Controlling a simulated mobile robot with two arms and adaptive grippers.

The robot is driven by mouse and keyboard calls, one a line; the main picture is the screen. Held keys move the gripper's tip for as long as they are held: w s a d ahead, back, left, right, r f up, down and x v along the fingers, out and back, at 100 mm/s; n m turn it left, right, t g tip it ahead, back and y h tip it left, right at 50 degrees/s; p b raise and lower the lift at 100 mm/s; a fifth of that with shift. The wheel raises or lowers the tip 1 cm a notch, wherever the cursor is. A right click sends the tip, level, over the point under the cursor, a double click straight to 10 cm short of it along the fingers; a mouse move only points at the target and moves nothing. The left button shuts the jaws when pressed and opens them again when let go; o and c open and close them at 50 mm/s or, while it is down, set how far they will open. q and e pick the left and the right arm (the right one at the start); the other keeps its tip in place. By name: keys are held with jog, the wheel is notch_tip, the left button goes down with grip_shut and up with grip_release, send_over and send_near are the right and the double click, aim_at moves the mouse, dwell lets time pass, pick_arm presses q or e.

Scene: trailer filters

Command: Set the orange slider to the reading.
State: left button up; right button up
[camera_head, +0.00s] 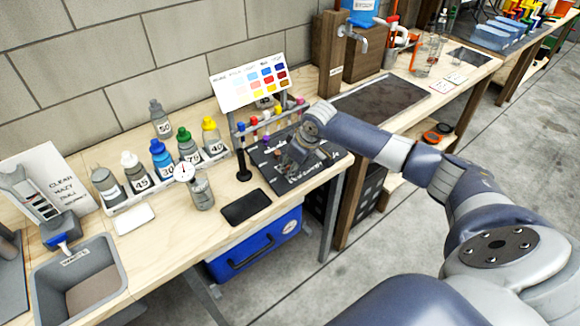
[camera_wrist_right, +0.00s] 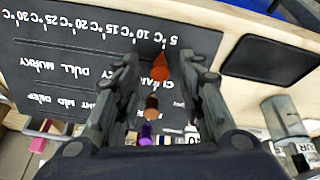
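The orange slider (camera_wrist_right: 161,68) shows in the right wrist view at the 5 end of the °C scale on the dark board (camera_wrist_right: 60,85). A brown slider (camera_wrist_right: 152,106) and a purple slider (camera_wrist_right: 146,134) line up with it, each by its own row. My right gripper (camera_wrist_right: 163,82) is open, its fingers on either side of the orange slider; I cannot tell if they touch it. In the head view the right gripper (camera_head: 298,150) is over the dark board (camera_head: 322,161) and hides part of it. My left gripper is not in view.
A dial gauge (camera_head: 184,171) stands by several capped bottles at the left. A black pad (camera_head: 246,207) lies left of the board. A colour chart (camera_head: 250,82) and a rack of coloured-cap tubes stand behind it. A grey basin (camera_head: 112,245) is at the front left.

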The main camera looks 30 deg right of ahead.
jog(key=shift+x, duration=1.15)
